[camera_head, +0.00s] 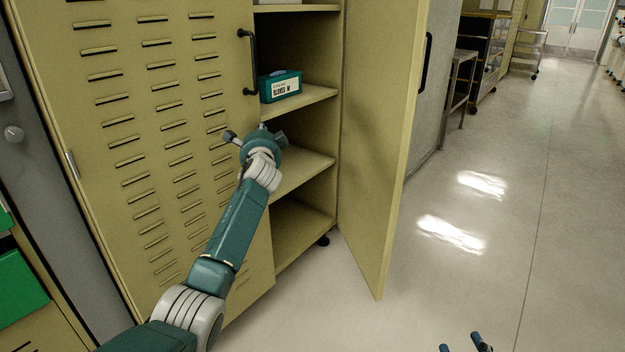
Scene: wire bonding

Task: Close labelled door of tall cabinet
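The tall yellow cabinet stands ahead, with its shelves (305,97) exposed. Its left door (140,130) has rows of slots and a black handle (248,62); I cannot tell whether it is fully shut. Its right door (380,130) stands wide open toward me, showing its plain inner face, with a black handle (426,62) past its free edge. I see no label on either door. My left gripper (256,137) is open, with fingers spread, in front of the left door's free edge and below its handle. My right gripper (464,345) barely shows at the bottom edge, its two fingertips apart.
A teal box (280,86) with a white label sits on a cabinet shelf. Green bins (18,285) are at the far left. A dark cart (465,70) stands beyond the open door. The floor (500,230) at the right is clear.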

